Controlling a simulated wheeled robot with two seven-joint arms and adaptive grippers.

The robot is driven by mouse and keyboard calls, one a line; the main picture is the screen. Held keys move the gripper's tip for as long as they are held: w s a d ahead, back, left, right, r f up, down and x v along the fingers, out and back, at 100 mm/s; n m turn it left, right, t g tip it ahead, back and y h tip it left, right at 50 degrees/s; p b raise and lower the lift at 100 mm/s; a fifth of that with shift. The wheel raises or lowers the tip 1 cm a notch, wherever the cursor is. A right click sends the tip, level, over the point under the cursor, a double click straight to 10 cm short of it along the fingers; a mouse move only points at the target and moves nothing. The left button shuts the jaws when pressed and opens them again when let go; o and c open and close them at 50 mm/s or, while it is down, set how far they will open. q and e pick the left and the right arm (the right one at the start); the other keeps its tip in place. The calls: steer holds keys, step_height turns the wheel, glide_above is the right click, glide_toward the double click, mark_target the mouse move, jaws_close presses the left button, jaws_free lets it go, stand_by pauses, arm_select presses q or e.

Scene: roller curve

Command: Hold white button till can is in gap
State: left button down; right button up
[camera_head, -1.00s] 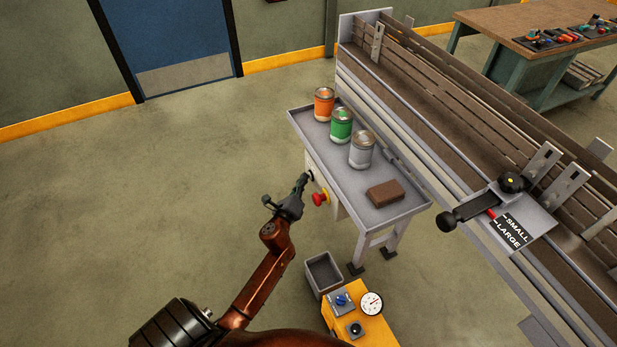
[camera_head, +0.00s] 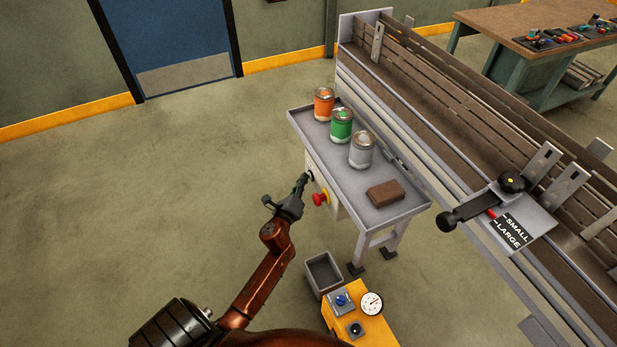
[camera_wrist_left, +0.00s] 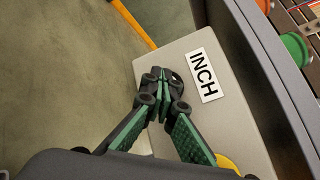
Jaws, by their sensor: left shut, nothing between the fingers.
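My left gripper (camera_head: 305,181) is shut and empty, with its fingertips at the side panel below the small table. In the left wrist view the fingertips (camera_wrist_left: 164,76) are at a dark round ring beside the label INCH (camera_wrist_left: 203,75) on the grey panel (camera_wrist_left: 228,118). No white button face shows; the fingers cover that spot. Whether they press it in, I cannot tell. An orange can (camera_head: 324,104), a green can (camera_head: 341,125) and a grey can (camera_head: 361,151) stand upright in a row on the table (camera_head: 335,172). My right gripper is not in view.
A red knob (camera_head: 320,199) sticks out right of the left gripper. A brown block (camera_head: 385,194) lies on the table. The conveyor (camera_head: 440,135) with rails runs behind it, with a SMALL/LARGE plate (camera_head: 513,232). A grey bin (camera_head: 323,272) and yellow gauge box (camera_head: 361,325) stand in front.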

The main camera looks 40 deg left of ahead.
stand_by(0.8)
arm_select(q)
steer(key=shift+s+a, duration=0.4)
steer(key=shift+s, duration=0.4)
steer(key=s, duration=0.1)
steer(key=s+a, duration=0.1)
steer(key=s, duration=0.1)
steer(key=s+a+p, duration=0.1)
steer(key=shift+s+a, duration=0.15)
steer(key=shift+s, duration=0.05)
stand_by(1.5)
